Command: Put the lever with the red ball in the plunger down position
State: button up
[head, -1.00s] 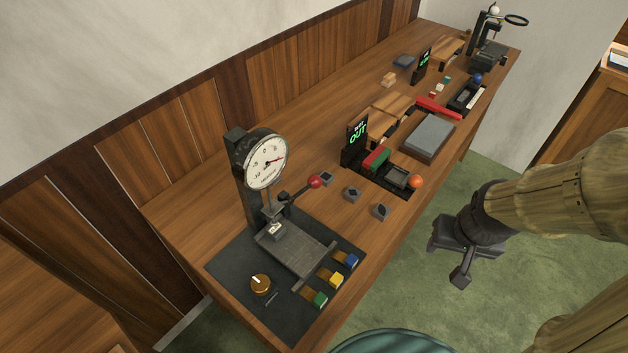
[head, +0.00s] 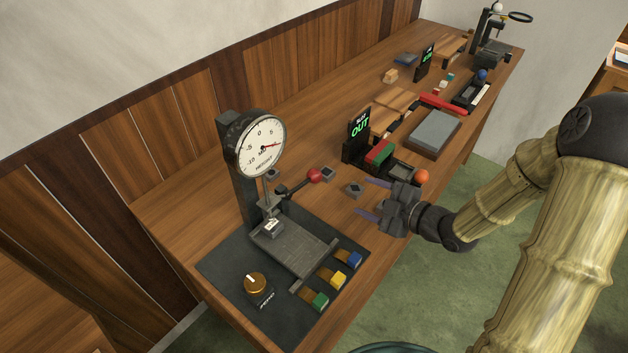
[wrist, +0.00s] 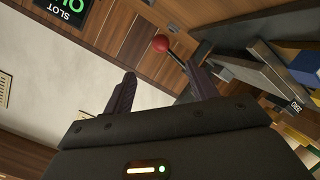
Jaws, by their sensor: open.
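The lever's red ball (head: 314,176) sits at the end of a dark arm (head: 290,189) that slopes up and right from the dial gauge stand. The red ball (wrist: 161,43) also shows in the wrist view, between and beyond the fingers. The plunger (head: 266,190) hangs under the round dial (head: 257,144), above a small block on the grey plate (head: 292,247). I cannot tell whether its tip touches the block. My gripper (head: 366,198) is open and empty, to the right of the red ball and apart from it. It also shows open in the wrist view (wrist: 163,85).
A gold knob (head: 255,283) and blue, yellow and green blocks (head: 338,276) are at the station's front. The slot display (head: 359,135) and an orange ball (head: 421,177) stand behind my gripper.

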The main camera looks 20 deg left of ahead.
aim_at(320, 178)
jog(key=shift+s+a+r+y, duration=0.15)
jog(key=shift+a+y, duration=0.1)
jog(key=shift+y, duration=0.05)
jog(key=p+x, duration=0.2)
jog(key=x, duration=1.5)
jog(key=shift+a+f, duration=0.15)
jog(key=shift+f, duration=0.1)
jog(key=shift+c, duration=0.5)
grip_shut()
